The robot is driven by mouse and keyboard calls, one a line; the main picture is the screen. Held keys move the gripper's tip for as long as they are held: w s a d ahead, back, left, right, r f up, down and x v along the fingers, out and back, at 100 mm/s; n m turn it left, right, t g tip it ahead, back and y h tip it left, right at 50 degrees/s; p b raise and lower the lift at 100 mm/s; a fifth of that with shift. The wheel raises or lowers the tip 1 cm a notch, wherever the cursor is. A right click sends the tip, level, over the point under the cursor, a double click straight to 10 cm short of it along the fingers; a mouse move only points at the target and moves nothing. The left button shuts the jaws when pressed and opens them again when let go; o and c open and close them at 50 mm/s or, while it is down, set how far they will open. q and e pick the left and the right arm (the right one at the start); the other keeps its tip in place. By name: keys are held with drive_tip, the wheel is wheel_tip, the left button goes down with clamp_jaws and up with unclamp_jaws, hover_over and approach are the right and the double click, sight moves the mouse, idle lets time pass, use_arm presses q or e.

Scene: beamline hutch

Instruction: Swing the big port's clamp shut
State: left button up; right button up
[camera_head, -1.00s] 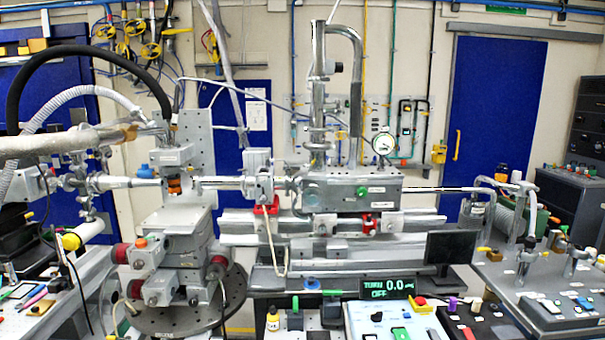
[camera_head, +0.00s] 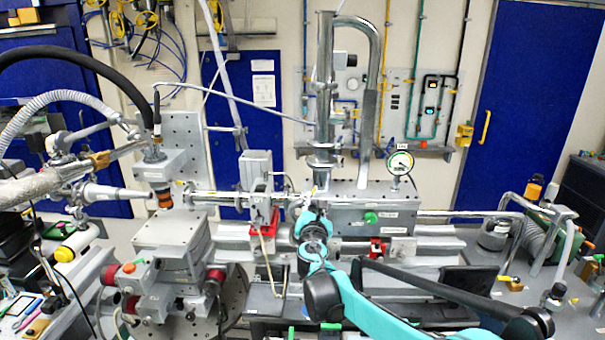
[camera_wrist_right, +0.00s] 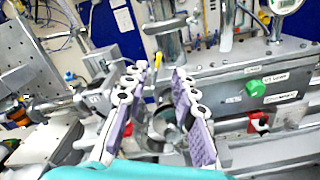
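My right gripper (camera_head: 308,210) has come in from the lower right, in front of the steel chamber (camera_head: 345,214) below the tall vertical pipe. In the right wrist view its two purple-padded fingers (camera_wrist_right: 160,72) are apart, with nothing held between them. A round metal port-like part (camera_wrist_right: 165,124) shows between and beyond the fingers. A small yellow tip (camera_wrist_right: 153,76) shows near the fingertips. I cannot tell which part is the big port's clamp; in the head view my gripper hides much of this area. My left gripper is not in view.
A green knob (camera_head: 371,217) and a red block (camera_head: 377,248) are right of my gripper. A pressure gauge (camera_head: 400,162) stands on the chamber's right end. A red-based bracket (camera_head: 263,228) is close on the left. The steel pipe (camera_head: 325,80) rises behind.

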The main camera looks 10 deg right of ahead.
sight(315, 190)
drive_tip(key=shift+w+r, duration=0.1)
drive_tip(key=shift+w, duration=0.3)
drive_tip(key=x, duration=0.6)
drive_tip(key=shift+w+d+b, duration=0.1)
drive_tip(key=shift+w+b, duration=0.2)
clamp_jaws()
